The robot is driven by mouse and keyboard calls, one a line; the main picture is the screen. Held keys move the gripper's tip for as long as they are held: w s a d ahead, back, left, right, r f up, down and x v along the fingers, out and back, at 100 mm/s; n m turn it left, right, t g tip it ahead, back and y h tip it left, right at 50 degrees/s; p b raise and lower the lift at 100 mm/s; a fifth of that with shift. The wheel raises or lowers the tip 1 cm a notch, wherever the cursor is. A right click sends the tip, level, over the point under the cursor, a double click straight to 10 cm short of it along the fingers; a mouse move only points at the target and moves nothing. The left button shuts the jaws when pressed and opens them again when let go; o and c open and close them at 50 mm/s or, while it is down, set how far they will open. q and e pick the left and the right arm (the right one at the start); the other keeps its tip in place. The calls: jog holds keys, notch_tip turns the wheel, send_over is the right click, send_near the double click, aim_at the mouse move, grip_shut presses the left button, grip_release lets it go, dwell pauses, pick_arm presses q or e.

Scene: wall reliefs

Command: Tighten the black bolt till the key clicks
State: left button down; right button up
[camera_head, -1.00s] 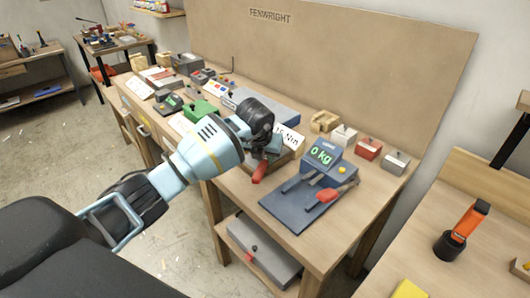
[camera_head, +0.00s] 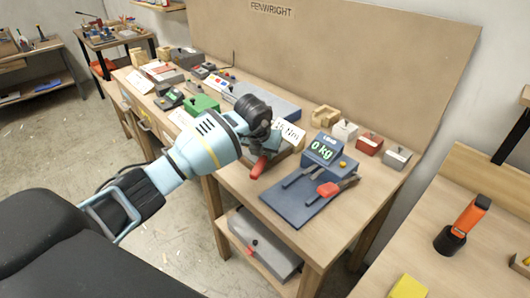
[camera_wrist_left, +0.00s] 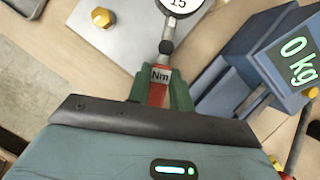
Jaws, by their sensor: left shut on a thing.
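My left gripper (camera_head: 262,152) reaches over the near edge of the long workbench and is shut on the key's red handle (camera_head: 258,167). In the left wrist view the green fingertips (camera_wrist_left: 160,92) close on both sides of the red handle, marked Nm (camera_wrist_left: 160,75). A dark shaft runs from the handle to a round white dial (camera_wrist_left: 178,5) reading 15, partly cut off at the top. A grey plate (camera_wrist_left: 85,40) with a yellow bolt (camera_wrist_left: 102,17) lies to the left. I cannot make out the black bolt. My right gripper is not in view.
A blue load stand (camera_head: 300,200) with a 0 kg display (camera_head: 322,148) stands close on the right. A white card (camera_head: 292,133) ending in Nm is behind my gripper. Small red (camera_head: 369,144) and grey (camera_head: 398,157) blocks sit at the back. A backboard (camera_head: 340,60) rises behind.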

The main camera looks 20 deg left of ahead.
pick_arm(q)
jog(key=shift+a+r+m+h, duration=0.1)
jog(key=shift+a+m+h, duration=0.3)
jog(key=shift+a+m, duration=0.45)
dwell(1.7)
jog(key=shift+w+a+m, duration=0.1)
jog(key=shift+a+m, duration=0.35)
jog(key=shift+m, duration=0.2)
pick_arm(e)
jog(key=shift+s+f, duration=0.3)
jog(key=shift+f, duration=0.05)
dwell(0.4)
pick_arm(q)
jog(key=shift+w+a+m+h+b, duration=0.15)
jog(key=shift+a+m+h+b, duration=0.45)
jog(key=shift+m, duration=0.3)
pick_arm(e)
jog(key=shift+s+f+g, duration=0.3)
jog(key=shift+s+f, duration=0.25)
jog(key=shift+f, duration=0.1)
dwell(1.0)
